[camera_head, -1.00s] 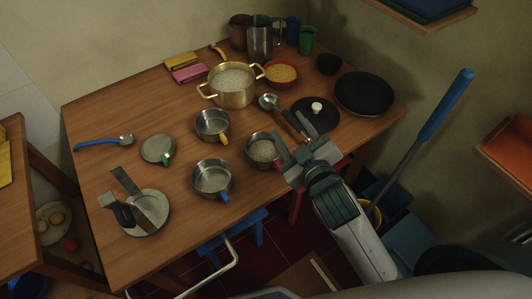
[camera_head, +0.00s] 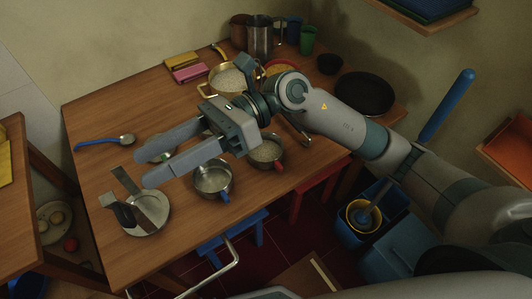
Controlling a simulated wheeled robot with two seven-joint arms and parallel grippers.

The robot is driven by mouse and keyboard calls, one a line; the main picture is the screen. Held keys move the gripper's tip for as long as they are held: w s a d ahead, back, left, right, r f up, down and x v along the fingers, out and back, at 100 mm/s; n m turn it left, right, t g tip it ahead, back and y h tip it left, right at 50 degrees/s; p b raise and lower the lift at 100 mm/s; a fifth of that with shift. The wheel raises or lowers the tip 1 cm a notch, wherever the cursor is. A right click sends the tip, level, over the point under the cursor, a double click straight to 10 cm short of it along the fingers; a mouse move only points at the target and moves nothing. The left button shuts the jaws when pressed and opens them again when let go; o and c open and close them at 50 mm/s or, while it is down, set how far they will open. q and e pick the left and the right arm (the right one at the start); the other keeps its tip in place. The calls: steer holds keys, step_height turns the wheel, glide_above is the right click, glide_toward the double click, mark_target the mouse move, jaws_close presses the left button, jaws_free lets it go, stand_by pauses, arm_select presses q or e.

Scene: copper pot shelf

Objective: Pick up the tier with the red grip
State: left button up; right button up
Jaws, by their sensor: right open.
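The tier with the red grip (camera_head: 268,155) is a small round metal pan on the table, with pale contents; its short red grip points toward the front edge. My right gripper (camera_head: 144,164) is open and empty. Its arm comes in from the right, and its two long fingers point left, well past the red-grip tier. The gripper body is above and left of that tier, hiding a little of its far side. A like tier with a blue grip (camera_head: 212,180) stands to its left, partly below the lower finger. My left gripper is not in view.
A metal plate with upright bars (camera_head: 150,221) stands at the front left. A brass pot (camera_head: 232,77) and a black pan (camera_head: 364,94) stand farther back. A blue ladle (camera_head: 98,142) lies at the left.

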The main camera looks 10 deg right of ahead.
steer(key=w+d+f+n+t+h, duration=0.35)
steer(key=w+d+f+h, duration=0.25)
steer(key=d+f+h, duration=0.5)
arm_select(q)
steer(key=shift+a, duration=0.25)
arm_select(e)
steer(key=w+d+t+h, duration=0.3)
steer(key=w+d+h, duration=0.2)
steer(key=w+d, duration=0.3)
steer(key=d, duration=0.4)
steer(key=shift+w+f, duration=0.15)
steer(key=shift+f, duration=0.15)
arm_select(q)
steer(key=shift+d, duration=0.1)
arm_select(e)
steer(key=shift+n, duration=0.25)
steer(key=shift+f, duration=0.1)
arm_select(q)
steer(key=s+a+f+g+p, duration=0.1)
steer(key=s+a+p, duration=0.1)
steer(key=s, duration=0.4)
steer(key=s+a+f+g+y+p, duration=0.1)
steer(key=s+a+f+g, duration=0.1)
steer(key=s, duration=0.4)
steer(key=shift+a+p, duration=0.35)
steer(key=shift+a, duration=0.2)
arm_select(e)
glide_above(277, 162)
step_height(277, 162, down, 12)
steer(key=shift+f, duration=0.1)
